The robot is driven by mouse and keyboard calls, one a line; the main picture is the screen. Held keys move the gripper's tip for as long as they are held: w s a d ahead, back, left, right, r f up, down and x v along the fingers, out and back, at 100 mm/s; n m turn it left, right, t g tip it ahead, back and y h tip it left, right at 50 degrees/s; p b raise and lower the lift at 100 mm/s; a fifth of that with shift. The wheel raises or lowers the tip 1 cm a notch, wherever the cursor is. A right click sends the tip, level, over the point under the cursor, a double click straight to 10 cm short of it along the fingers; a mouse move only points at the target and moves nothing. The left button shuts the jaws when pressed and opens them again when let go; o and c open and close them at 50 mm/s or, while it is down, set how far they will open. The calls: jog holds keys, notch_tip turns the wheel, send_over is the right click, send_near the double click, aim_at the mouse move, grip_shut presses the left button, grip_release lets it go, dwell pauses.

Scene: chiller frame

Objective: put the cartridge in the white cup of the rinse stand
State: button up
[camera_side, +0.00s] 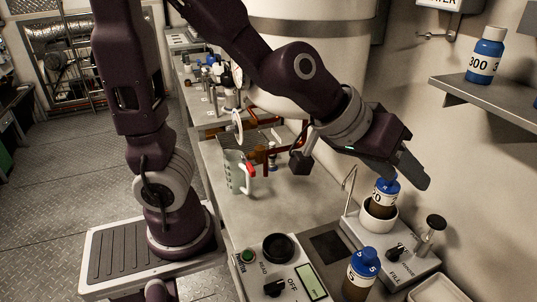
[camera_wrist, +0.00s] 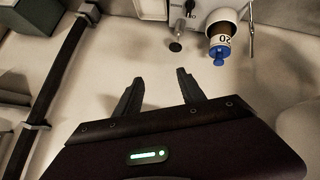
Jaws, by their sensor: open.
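A brown cartridge with a blue cap and a pale label reading 20 (camera_side: 385,192) stands in the white cup (camera_side: 376,220) of the rinse stand (camera_side: 400,262). Its lower part is hidden inside the cup. In the wrist view the cartridge (camera_wrist: 219,43) shows cap towards me, with the white cup (camera_wrist: 225,17) around its base. My gripper (camera_side: 421,182) is above and beside the cartridge in the side view. In the wrist view its two fingers (camera_wrist: 158,82) are spread with nothing between them, apart from the cartridge and to its left.
A similar blue-capped brown bottle (camera_side: 361,274) stands in front of the rinse stand, beside a device with a knob and display (camera_side: 280,270). A wall shelf (camera_side: 490,92) holds a blue bottle (camera_side: 487,55).

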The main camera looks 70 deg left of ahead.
jog(key=s+a+m+g+y, duration=0.1)
jog(key=s+a, duration=0.4)
jog(key=s, duration=0.4)
jog(key=s+a+m+g+y, duration=0.1)
jog(key=s+a, duration=0.4)
jog(key=s, duration=0.5)
jog(key=shift+a+r+m+g, duration=0.35)
jog(key=shift+r+m+g, duration=0.1)
jog(key=shift+m+g, duration=0.2)
